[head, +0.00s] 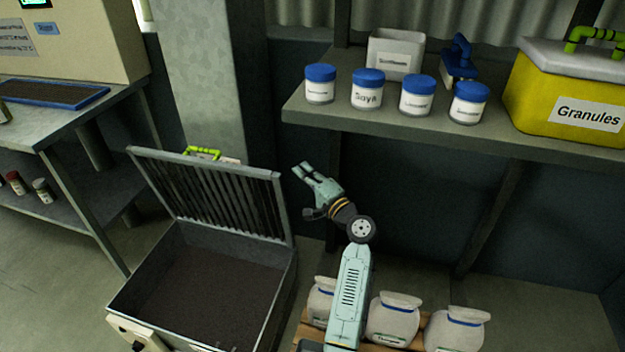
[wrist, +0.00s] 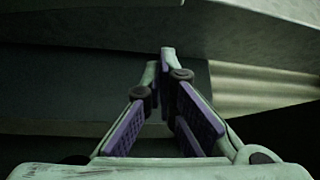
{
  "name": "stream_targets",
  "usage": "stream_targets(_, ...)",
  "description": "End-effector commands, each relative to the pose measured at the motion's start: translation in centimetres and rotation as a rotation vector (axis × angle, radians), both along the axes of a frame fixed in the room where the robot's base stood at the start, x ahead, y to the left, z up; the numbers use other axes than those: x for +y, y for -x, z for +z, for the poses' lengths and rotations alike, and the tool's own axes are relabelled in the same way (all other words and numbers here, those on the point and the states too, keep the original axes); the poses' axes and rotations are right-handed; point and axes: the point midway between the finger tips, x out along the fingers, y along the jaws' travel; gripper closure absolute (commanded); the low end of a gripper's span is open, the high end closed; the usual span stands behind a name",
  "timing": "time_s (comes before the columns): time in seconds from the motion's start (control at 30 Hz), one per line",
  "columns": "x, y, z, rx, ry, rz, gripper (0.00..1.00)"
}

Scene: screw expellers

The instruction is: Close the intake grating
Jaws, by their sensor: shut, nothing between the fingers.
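The intake grating (head: 220,192) is a grey, barred lid standing raised at the back of the open metal intake box (head: 125,298). The box holds a dark granular fill (head: 205,295). My gripper (head: 301,169) is just right of the grating's upper right corner in the head view, apart from it in the picture; the depth between them is hard to judge. Its fingers are shut and empty. The fingers also show in the wrist view (wrist: 158,75), with purple pads. The grating cannot be made out for certain in the wrist view.
A shelf (head: 400,124) above right carries blue-lidded jars (head: 367,88), a white bin (head: 394,55) and a yellow Granules box (head: 567,95). White sacks (head: 393,320) stand below. A green handle (head: 203,152) shows behind the grating. A metal table (head: 60,125) stands left.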

Motion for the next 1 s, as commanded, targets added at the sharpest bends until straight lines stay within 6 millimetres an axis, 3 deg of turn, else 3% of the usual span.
stream_targets(0.17, 1.9, -2.9, 0.6, 0.0, 0.0, 0.002, 1.0)
stream_targets(0.5, 3.1, 0.5, -0.2, 0.001, 0.001, 0.0, 1.0)
stream_targets(1.0, 3.2, 0.9, -0.5, -0.002, 0.002, 0.0, 1.0)
